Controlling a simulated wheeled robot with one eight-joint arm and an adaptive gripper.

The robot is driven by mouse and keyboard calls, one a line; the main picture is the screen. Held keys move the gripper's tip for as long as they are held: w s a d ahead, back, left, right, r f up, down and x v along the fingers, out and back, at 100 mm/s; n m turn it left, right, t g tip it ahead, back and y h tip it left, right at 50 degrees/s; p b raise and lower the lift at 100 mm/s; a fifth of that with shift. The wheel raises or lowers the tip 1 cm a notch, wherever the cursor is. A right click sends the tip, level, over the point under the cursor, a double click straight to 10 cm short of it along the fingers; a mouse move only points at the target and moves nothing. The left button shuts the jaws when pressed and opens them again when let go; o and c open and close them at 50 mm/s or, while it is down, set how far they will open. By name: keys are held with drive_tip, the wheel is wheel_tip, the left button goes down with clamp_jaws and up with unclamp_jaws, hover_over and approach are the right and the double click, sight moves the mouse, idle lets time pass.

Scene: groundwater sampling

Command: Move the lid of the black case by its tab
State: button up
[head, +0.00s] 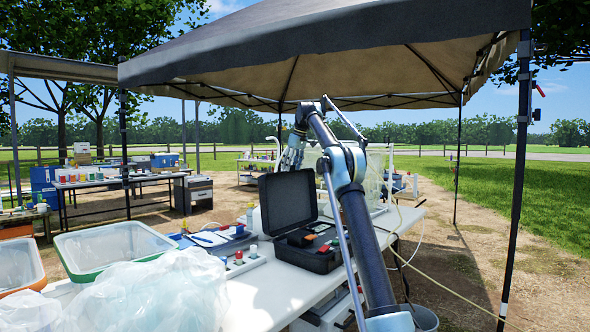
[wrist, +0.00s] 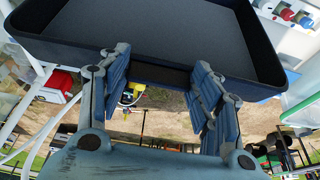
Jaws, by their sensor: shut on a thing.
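The black case (head: 322,257) stands open on the white table, with small coloured items in its base. Its lid (head: 288,198) stands roughly upright at the back. My gripper (head: 291,154) is at the lid's top edge, fingers pointing down. In the wrist view the lid (wrist: 165,30) fills the top, its grey inner face showing. The fingers of my gripper (wrist: 160,70) sit on either side of a dark tab (wrist: 160,77) at the lid's edge and are shut on it. The tab is hidden in the head view.
A blue tray (head: 213,238) and small capped containers (head: 240,258) lie left of the case. Clear plastic bags (head: 150,292) and a green-rimmed bin (head: 112,245) are at the front left. A canopy pole (head: 515,180) stands at the right.

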drive_tip(key=shift+w, duration=0.3)
drive_tip(key=o, duration=1.5)
drive_tip(key=shift+d+r, duration=0.1)
drive_tip(key=shift+d, duration=0.05)
drive_tip(key=shift+s, duration=0.1)
drive_tip(key=shift+a, duration=0.2)
drive_tip(key=v, duration=0.3)
drive_tip(key=shift+s+d+r, duration=0.1)
drive_tip(key=shift+s+d, duration=0.05)
drive_tip(key=shift+d, duration=0.15)
drive_tip(key=shift+s+d+f, duration=0.1)
drive_tip(key=shift+s+d, duration=1.1)
drive_tip(key=shift+d, duration=0.25)
drive_tip(key=shift+s+d+f, duration=0.1)
drive_tip(key=shift+s+d, duration=1.15)
drive_tip(key=shift+d, duration=0.2)
drive_tip(key=shift+s+d, duration=1.2)
drive_tip(key=shift+d, duration=0.25)
